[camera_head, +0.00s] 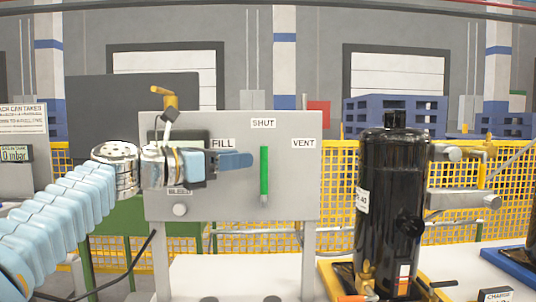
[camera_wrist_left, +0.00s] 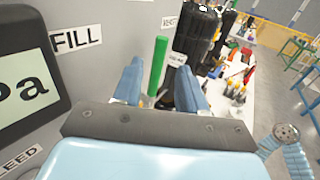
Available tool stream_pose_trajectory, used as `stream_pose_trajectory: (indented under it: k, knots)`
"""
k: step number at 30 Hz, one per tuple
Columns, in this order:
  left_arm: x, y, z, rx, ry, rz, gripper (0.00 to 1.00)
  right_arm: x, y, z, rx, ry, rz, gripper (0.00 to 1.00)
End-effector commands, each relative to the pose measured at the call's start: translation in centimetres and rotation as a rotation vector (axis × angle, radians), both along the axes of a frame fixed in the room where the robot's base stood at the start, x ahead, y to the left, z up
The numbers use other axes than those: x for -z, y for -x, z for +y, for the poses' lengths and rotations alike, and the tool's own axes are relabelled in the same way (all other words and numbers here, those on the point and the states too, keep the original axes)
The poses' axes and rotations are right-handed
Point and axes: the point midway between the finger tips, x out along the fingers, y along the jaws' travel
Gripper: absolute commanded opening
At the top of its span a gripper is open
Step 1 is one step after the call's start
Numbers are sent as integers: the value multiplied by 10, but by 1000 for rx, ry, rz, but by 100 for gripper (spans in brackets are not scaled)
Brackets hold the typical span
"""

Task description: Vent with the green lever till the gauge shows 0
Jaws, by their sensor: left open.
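The green lever (camera_head: 264,172) stands upright on the grey panel (camera_head: 290,200), pointing at the SHUT label (camera_head: 263,123). The VENT label (camera_head: 303,143) is to its right. My left gripper (camera_head: 240,160) is open just left of the lever. In the left wrist view the lever (camera_wrist_left: 158,64) shows between and beyond the two fingers; no contact is visible. My left gripper mostly covers the gauge (camera_head: 190,136) in the head view. The left wrist view shows part of the gauge display (camera_wrist_left: 28,92) with "Pa"; its number is out of frame. My right gripper (camera_wrist_left: 268,147) seems to show small at lower right.
The FILL label (camera_head: 222,143) is left of the lever, and a knob (camera_head: 180,210) sits below. A black tank (camera_head: 385,205) stands close to the panel's right. A separate display (camera_head: 15,154) reads 0 mbar.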

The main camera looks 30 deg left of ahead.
Motion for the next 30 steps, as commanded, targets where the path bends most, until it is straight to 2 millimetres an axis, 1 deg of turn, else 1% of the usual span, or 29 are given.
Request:
stream_pose_trajectory:
  k: [1, 3, 6, 9, 12, 15, 23, 30]
  knots:
    - [-1, -12, -5, 2, 0, 2, 42, -3, 0, 0, 0, 0, 0, 0]
    - [-1, -26, -12, 2, 1, 0, 42, -5, 0, 0, -1, 0, 0, 0]
    - [-1, -44, -20, 1, 0, 1, 42, -8, 0, 0, -1, -1, -1, 0]
    - [-1, -57, -26, 0, 0, 0, 42, -11, 0, 0, -1, -1, -1, 0]
    - [-1, -66, -30, 0, 0, -1, 42, -12, 0, 0, -2, -1, 0, 0]
    - [-1, -70, -32, 0, 0, -1, 42, -12, 0, 0, -2, -1, 0, 0]
    - [0, -71, -32, -1, 0, -1, 42, -12, 0, 0, -2, -1, 0, 0]
    - [0, -70, -32, -1, 0, -1, 5, -12, 0, 0, -2, -1, 0, 0]
